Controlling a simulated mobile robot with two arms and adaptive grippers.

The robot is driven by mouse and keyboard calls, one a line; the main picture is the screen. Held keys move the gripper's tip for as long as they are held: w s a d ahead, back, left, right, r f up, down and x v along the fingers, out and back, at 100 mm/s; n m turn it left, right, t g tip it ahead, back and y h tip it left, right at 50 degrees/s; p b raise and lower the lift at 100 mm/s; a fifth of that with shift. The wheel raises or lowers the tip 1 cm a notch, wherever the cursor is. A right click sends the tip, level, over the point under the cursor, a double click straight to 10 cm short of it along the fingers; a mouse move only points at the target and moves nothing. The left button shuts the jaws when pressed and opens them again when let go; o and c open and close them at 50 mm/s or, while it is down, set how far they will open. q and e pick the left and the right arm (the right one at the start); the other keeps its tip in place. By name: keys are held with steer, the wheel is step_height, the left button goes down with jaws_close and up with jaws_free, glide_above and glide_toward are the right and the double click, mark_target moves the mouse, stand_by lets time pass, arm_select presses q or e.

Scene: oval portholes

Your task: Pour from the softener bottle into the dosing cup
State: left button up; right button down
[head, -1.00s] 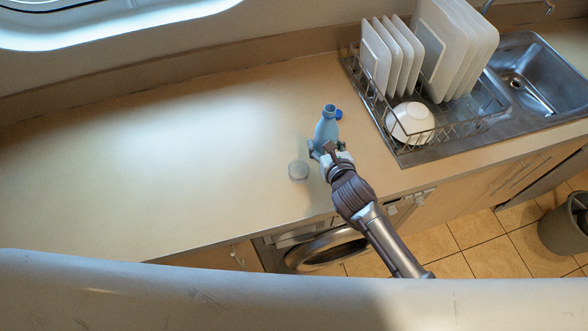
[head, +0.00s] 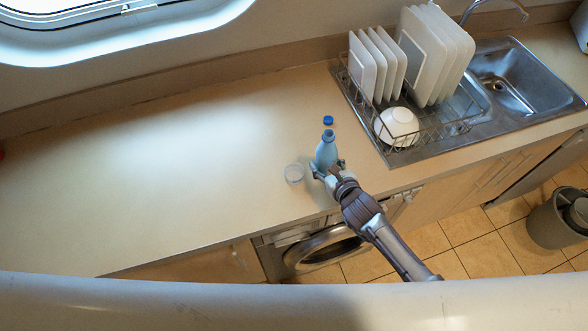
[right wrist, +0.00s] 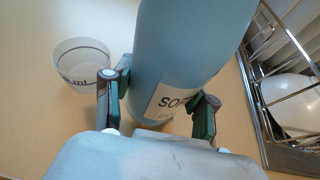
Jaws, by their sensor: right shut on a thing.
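The cup also shows in the right wrist view (right wrist: 82,65), left of the fingers, with dark markings. My left gripper is out of view.
A wire dish rack (head: 440,133) with plates and a white bowl (head: 397,126) stands to the right, beside the sink (head: 510,85).

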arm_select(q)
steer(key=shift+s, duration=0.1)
arm_select(e)
steer(key=shift+r, duration=0.15)
steer(key=shift+w+d+r+n+h, duration=0.1)
steer(key=shift+d+n+h, duration=0.05)
steer(key=shift+n+h, duration=0.25)
steer(key=shift+d+r+n+h, duration=0.1)
steer(key=shift+d+n+h, duration=0.25)
steer(key=shift+n+h, duration=0.4)
steer(key=shift+d+n+h, duration=0.15)
steer(key=shift+n+h, duration=0.7)
steer(key=shift+n, duration=0.2)
steer(key=shift+d+f+n+h+b, duration=0.3)
steer(key=shift+d+b, duration=0.05)
steer(key=shift+b, duration=0.5)
steer(key=shift+w+d+f+n+h+b, duration=0.15)
steer(key=shift+d+n+h+b, duration=0.35)
steer(key=shift+b, duration=0.55)
steer(key=shift+w+d+n+t+h+b, duration=0.1)
steer(key=shift+d+n+t+h+b, duration=0.5)
steer(key=shift+b, duration=0.65)
arm_select(q)
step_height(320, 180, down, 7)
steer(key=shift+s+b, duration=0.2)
steer(key=shift+b, duration=0.1)
arm_select(e)
steer(key=shift+d+r+n, duration=0.25)
steer(key=shift+r+n, duration=0.15)
steer(key=shift+n, duration=0.1)
